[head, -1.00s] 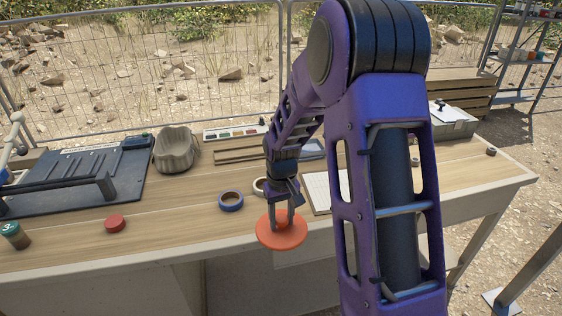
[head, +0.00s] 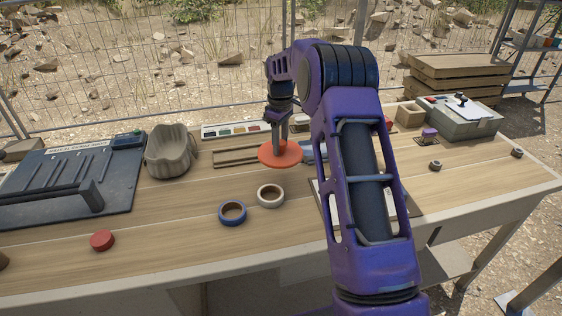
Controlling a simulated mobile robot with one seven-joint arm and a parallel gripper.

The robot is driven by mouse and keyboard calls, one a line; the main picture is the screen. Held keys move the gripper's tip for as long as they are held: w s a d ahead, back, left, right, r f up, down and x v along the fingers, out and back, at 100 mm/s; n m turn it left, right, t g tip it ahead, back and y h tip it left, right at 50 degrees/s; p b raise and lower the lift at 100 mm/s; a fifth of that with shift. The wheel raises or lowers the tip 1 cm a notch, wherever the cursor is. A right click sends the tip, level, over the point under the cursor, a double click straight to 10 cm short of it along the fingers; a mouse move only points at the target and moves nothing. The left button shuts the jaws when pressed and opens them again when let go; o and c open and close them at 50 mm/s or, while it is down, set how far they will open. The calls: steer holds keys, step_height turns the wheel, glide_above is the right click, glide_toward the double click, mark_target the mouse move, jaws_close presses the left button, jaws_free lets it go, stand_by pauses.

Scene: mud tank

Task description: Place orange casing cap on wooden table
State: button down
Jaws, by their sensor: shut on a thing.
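The orange casing cap (head: 270,155) is a flat round disc near the back middle of the wooden table (head: 150,258). My gripper (head: 281,146) points down from above and is shut on the cap, near its right part. The cap overlaps the end of a wooden tray in the picture. I cannot tell whether the cap touches the table or tray or hangs just above them. My arm hides part of the table's right middle.
A blue tape roll (head: 232,213) and a pale tape roll (head: 270,196) lie in front. A red cap (head: 102,241) lies at left. A grey-brown pouch (head: 170,152), a wooden tray (head: 232,156) and a dark machine (head: 75,178) stand behind. The front middle has bare wood.

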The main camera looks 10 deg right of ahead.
step_height(320, 180, down, 7)
steer(key=shift+r, duration=0.1)
stand_by(0.3)
steer(key=shift+c, duration=1.9)
jaws_free()
